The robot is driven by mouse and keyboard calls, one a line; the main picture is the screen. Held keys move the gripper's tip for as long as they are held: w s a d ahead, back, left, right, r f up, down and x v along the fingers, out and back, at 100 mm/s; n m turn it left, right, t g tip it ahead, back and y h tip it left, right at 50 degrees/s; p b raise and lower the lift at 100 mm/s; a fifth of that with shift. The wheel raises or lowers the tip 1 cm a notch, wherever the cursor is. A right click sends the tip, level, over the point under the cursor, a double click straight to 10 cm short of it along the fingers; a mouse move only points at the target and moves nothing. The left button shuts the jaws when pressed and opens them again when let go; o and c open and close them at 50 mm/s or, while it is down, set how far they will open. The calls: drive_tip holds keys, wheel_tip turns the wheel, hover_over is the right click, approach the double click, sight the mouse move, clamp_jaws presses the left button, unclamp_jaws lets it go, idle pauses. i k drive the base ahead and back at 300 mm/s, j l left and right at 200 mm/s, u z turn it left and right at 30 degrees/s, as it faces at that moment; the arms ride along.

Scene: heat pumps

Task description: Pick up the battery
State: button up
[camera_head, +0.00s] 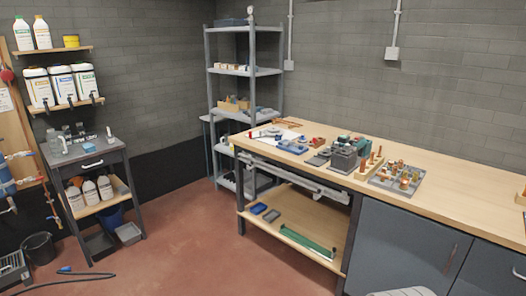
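I cannot make out the battery for certain at this size. On the wooden workbench (463,200) a dark grey block (344,159) stands among small tools, with a green item (364,146) beside it. A flatter dark item (318,158) lies to its left. Any of these may be the battery, but I cannot tell which. A blue item (292,147) lies further left on the bench. My gripper is not in view.
A grey tray of copper fittings (381,182) sits right of the block. Grey shelving (246,72) stands in the back corner. A small cart (92,160) stands at left, near a black bucket (38,248) and a hose (90,275). The red floor (190,250) between is mostly clear.

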sight(344, 139)
drive_tip(key=i+z, duration=0.1)
drive_tip(key=i, duration=0.55)
drive_tip(key=i+j, duration=0.15)
drive_tip(key=i, duration=0.45)
drive_tip(key=i+z, duration=0.15)
drive_tip(key=i, duration=0.5)
drive_tip(key=i+j+z, duration=0.45)
drive_tip(key=i, duration=0.3)
drive_tip(key=i+j+z, duration=0.5)
drive_tip(key=i, duration=0.2)
